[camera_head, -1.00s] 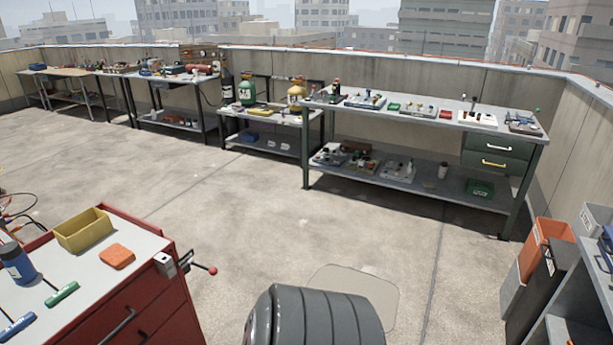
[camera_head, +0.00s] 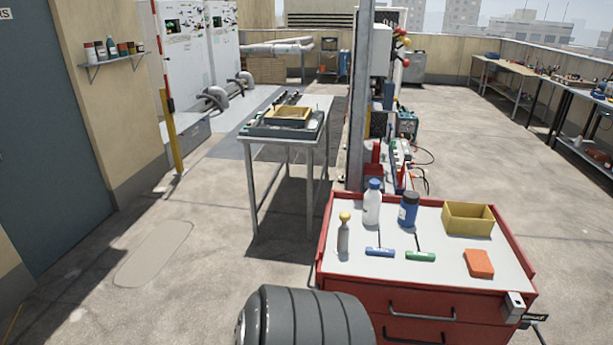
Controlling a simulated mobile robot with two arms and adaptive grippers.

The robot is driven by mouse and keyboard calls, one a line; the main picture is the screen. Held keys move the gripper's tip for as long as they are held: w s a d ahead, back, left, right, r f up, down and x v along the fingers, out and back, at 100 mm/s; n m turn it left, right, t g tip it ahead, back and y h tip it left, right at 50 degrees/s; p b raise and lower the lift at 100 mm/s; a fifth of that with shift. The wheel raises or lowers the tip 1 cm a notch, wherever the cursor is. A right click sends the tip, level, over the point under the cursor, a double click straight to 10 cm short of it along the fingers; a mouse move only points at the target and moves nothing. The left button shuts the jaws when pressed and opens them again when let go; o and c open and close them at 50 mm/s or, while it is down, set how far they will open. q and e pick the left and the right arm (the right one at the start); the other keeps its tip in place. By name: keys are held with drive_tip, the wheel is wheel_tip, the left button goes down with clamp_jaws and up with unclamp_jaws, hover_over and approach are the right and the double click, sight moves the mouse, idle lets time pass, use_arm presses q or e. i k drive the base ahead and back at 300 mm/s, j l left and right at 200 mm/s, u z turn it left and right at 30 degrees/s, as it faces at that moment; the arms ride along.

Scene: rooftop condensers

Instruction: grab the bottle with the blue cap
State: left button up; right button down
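A white bottle with a blue cap (camera_head: 372,205) stands upright on the light top of a red tool cabinet (camera_head: 345,262), near its back left. A blue bottle with a dark cap (camera_head: 408,211) stands just to its right. A small grey bottle with a yellow top (camera_head: 343,234) stands in front and to the left. Neither of my grippers is in view.
On the cabinet top lie a blue tool (camera_head: 380,252), a green tool (camera_head: 420,257), an orange block (camera_head: 479,263) and a yellow bin (camera_head: 467,218). A grey table (camera_head: 290,140) stands behind left. A pole (camera_head: 360,100) rises behind the cabinet. Open floor lies at left.

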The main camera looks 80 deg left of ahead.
sight(370, 208)
drive_tip(key=u, duration=2.15)
